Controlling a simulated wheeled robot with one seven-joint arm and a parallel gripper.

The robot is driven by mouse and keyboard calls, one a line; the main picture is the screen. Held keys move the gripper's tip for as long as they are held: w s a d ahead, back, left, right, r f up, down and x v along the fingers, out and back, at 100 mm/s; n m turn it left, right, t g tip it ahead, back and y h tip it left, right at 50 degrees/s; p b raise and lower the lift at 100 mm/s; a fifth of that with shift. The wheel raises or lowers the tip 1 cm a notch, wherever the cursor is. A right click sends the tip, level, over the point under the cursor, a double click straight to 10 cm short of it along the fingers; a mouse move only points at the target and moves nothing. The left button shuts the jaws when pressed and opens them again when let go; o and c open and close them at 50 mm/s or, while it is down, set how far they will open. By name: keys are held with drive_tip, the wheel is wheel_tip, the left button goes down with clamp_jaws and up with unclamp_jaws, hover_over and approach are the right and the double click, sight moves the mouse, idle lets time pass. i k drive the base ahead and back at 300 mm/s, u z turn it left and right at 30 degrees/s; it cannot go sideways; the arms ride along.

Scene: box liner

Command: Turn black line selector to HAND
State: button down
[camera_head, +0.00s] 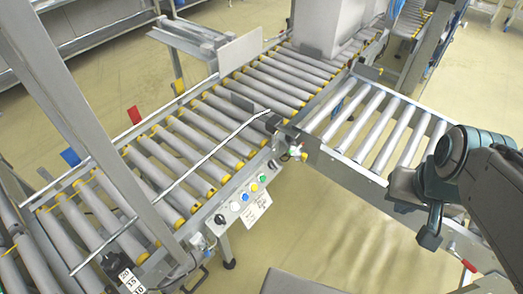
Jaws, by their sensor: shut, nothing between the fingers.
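The black selector (219,219) is a small dark knob at the left end of a row of controls on the conveyor's front side rail. White, blue, yellow and green round buttons sit to its right. The direction its handle points is too small to tell, and no HAND marking is readable. My gripper (430,238) is at the right, pointing down, shut and empty. It is well to the right of the selector, apart from it, with the side conveyor's rail behind it.
The roller conveyor (190,150) runs diagonally, with a side conveyor (365,125) branching right. A white card (257,208) hangs below the buttons. A grey upright post (100,140) stands at left. A grey surface (305,284) lies at the bottom centre. Open floor (310,225) lies below the branch.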

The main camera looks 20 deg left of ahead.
sight(220, 219)
drive_tip(key=u, duration=1.85)
drive_tip(key=k, duration=0.5)
drive_tip(key=z, duration=1.3)
drive_tip(key=i, duration=0.85)
drive_tip(key=u, duration=1.85)
